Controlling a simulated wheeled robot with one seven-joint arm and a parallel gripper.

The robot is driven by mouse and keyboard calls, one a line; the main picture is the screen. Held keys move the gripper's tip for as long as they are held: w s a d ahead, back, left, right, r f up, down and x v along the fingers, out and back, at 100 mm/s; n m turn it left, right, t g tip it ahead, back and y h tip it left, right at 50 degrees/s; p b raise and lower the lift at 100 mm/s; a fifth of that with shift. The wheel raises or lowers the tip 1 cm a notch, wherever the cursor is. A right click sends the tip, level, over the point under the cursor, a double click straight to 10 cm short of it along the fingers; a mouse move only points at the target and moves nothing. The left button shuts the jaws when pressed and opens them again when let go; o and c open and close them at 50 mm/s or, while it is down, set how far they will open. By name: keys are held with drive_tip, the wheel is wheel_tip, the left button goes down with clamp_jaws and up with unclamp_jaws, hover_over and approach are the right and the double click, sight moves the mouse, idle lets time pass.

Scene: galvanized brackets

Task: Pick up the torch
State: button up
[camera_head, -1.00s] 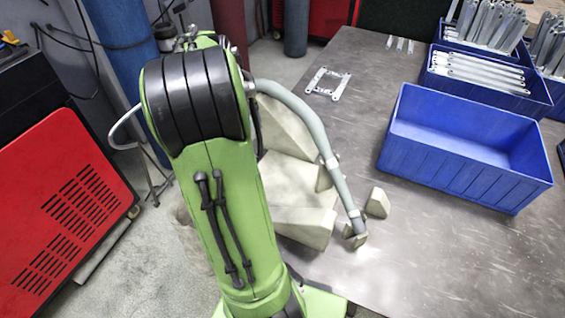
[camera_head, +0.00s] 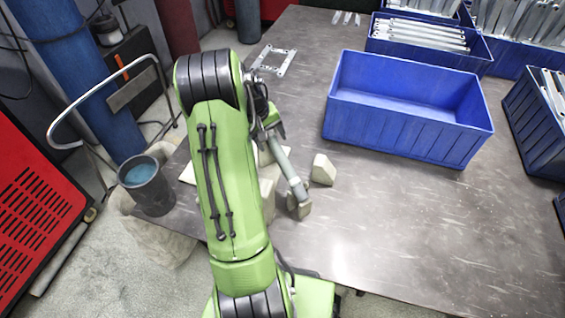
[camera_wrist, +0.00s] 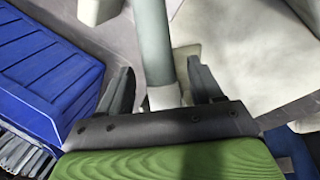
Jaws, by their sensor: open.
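The torch (camera_head: 288,172) is a grey-green tube with a pale collar near its lower end. It lies slanted over beige blocks at the table's left side, and my arm hides its upper part in the head view. In the wrist view the torch (camera_wrist: 155,45) runs down the picture between my fingers, with a pale band near the gripper's base. My gripper (camera_wrist: 160,66) is open, with one dark finger on each side of the tube. I cannot tell whether either finger touches it. In the head view my gripper (camera_head: 272,128) is partly hidden behind my arm.
An empty blue bin (camera_head: 405,128) stands right of the torch. Blue bins of metal brackets (camera_head: 425,35) stand behind and to the right. A loose bracket (camera_head: 273,60) lies at the back. A beige block (camera_head: 323,169) sits beside the torch. The table's front right is clear.

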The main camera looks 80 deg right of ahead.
drive_tip(key=x, duration=0.2)
drive_tip(key=shift+f, duration=0.3)
drive_tip(key=shift+r, duration=0.15)
drive_tip(key=shift+c, duration=0.4)
drive_tip(key=c, duration=1)
